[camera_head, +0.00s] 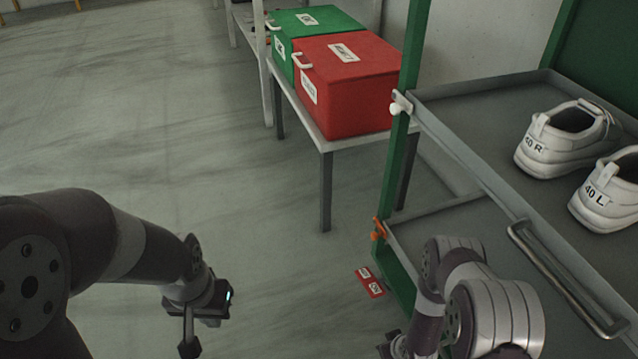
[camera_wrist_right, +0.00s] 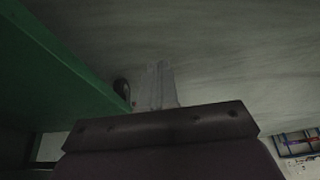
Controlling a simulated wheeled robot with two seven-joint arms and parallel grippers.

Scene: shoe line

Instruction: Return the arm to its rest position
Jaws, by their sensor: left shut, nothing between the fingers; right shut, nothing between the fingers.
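My left arm comes in from the left in the head view. Its gripper (camera_head: 190,345) points down over bare floor, shut and empty. My right arm bends down in front of the shelf rack at the lower right, and its hand is mostly cut off by the bottom edge. In the dark right wrist view, the right gripper (camera_wrist_right: 156,85) shows as a pale narrow shape beyond a dark body, shut with nothing held.
A green-framed rack (camera_head: 398,190) stands close to my right arm. Its upper shelf holds white shoes marked 40 R (camera_head: 550,145) and 40 L (camera_head: 608,195). A red box (camera_head: 350,95) and a green box (camera_head: 285,40) sit on a table (camera_head: 325,145). Floor at left is clear.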

